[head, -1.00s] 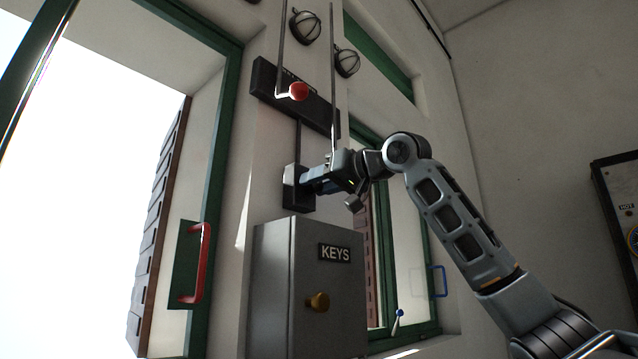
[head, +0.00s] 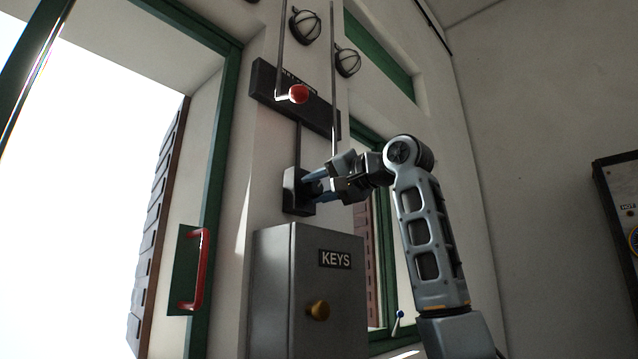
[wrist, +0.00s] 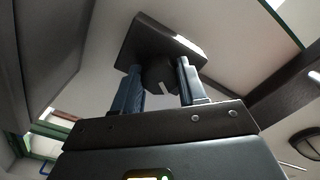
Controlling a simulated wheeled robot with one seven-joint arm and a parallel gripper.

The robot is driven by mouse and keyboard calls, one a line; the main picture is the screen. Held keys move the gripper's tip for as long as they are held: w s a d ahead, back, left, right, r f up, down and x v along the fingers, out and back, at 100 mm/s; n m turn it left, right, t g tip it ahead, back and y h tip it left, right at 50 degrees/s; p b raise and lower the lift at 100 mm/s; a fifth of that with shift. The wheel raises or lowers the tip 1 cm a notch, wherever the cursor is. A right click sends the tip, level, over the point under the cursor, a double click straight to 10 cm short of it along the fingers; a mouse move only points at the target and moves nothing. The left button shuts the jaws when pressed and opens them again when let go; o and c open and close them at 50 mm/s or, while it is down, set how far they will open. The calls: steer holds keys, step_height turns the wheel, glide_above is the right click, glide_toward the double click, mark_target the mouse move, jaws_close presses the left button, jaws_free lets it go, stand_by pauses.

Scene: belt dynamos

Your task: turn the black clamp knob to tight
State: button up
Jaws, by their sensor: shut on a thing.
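The black clamp knob (wrist: 160,76) is round and dark with a white pointer mark. It sits on a dark rectangular block (wrist: 160,38) fixed to the wall, which also shows in the head view (head: 291,196). My gripper (wrist: 158,78) has its two blue-grey fingers on either side of the knob and is shut on it. In the head view my gripper (head: 311,184) reaches the block from the right, and its fingers mostly hide the knob. The scale or marks for tight cannot be read in either view.
A grey KEYS box (head: 333,290) with a brass knob stands just below the block. Windows with green frames lie on both sides; a red handle (head: 203,270) is at left.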

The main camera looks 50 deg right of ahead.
steer(key=m+p, duration=0.2)
steer(key=m, duration=0.2)
steer(key=shift+r+m, duration=0.1)
steer(key=shift+m, duration=0.3)
steer(key=m+p, duration=0.2)
steer(key=m, duration=0.2)
steer(key=shift+m, duration=0.3)
steer(key=m+p, duration=0.2)
steer(key=m, duration=0.2)
steer(key=shift+f+m+p, duration=0.2)
steer(key=shift+m+p, duration=0.55)
steer(key=shift+m, duration=0.85)
steer(key=shift+d+f, duration=0.1)
steer(key=o, duration=1.1)
steer(key=shift+c, duration=0.2)
steer(key=shift+r, duration=0.2)
